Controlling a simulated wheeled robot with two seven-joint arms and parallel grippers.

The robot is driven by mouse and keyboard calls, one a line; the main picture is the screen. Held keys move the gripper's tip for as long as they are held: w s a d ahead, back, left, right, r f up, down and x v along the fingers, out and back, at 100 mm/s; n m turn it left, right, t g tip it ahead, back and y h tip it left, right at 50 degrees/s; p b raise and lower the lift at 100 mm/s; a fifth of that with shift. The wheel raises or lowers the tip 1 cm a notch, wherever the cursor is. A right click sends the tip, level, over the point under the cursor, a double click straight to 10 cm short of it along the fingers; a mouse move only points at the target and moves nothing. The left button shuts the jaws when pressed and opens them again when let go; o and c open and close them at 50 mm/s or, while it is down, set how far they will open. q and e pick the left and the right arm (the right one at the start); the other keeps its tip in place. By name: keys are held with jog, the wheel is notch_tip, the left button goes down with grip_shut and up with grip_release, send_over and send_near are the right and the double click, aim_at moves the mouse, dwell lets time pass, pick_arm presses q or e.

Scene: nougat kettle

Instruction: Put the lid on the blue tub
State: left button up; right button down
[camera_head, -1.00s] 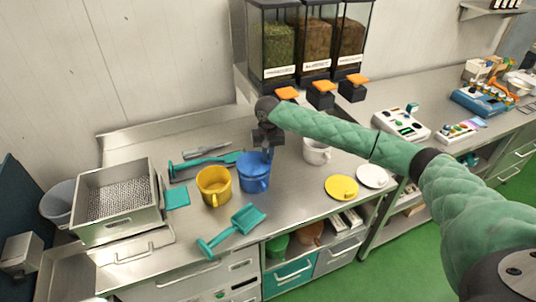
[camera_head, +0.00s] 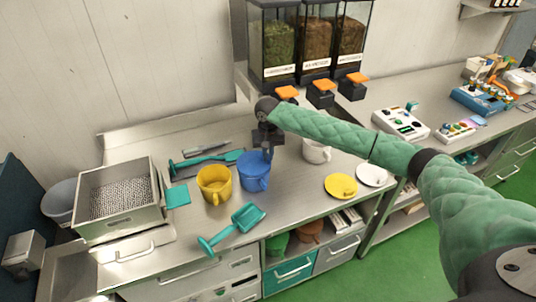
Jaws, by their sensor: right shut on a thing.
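The blue tub (camera_head: 255,178) stands upright on the steel counter, right of the yellow tub. My right gripper (camera_head: 267,152) points down at the tub's top, by its right back rim. It is shut on a small blue thing at the top, which looks like the blue lid. The lid is hard to separate from the tub, and I cannot tell whether it sits flat on the rim. A yellow lid (camera_head: 341,186) and a white lid (camera_head: 371,175) lie flat on the counter to the right. My left gripper is not in view.
The yellow tub (camera_head: 214,185) stands close on the left. A white tub (camera_head: 315,151) is on the right, under my arm. A teal scoop (camera_head: 232,228) lies in front. A metal bin (camera_head: 118,201) is at left. Dispensers (camera_head: 311,45) stand behind.

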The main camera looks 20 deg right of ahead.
jog(key=shift+f+p, duration=0.15)
jog(key=shift+p, duration=0.35)
dwell(0.4)
jog(key=c, duration=0.9)
grip_release()
jog(key=shift+c, duration=0.2)
jog(key=shift+r+p, duration=1.3)
jog(key=shift+r, duration=0.05)
jog(key=shift+r+p, duration=0.4)
jog(key=shift+r, duration=1.75)
